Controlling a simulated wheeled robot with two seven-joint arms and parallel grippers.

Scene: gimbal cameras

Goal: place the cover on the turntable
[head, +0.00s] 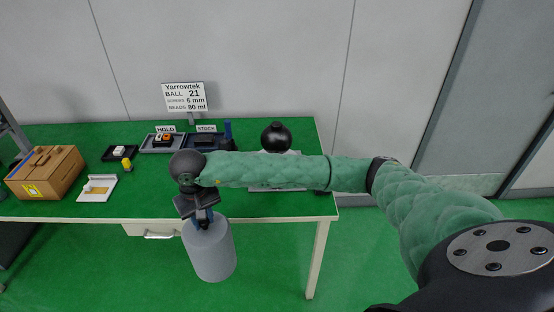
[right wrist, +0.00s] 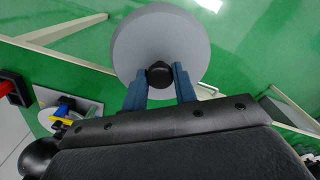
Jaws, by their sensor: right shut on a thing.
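The cover is a light grey cylinder (head: 209,252) with a black knob on top. My right gripper (head: 203,218) is shut on the knob, and the cover hangs upright in front of the table's front edge. In the right wrist view, the blue fingers (right wrist: 160,78) hold the knob from both sides above the cover's round grey top (right wrist: 150,35). A pale disc on a white base (right wrist: 75,108), which looks like the turntable, carries blue and yellow parts in that view. In the head view my right arm hides most of this spot. My left gripper is out of view.
A black ball-shaped thing (head: 276,136) stands at the table's back right. Trays marked HOLD (head: 163,148) and STOCK (head: 222,149) lie near a sign (head: 185,97). A cardboard box (head: 45,172), a white fixture (head: 98,188) and a small black tray (head: 119,153) are at left.

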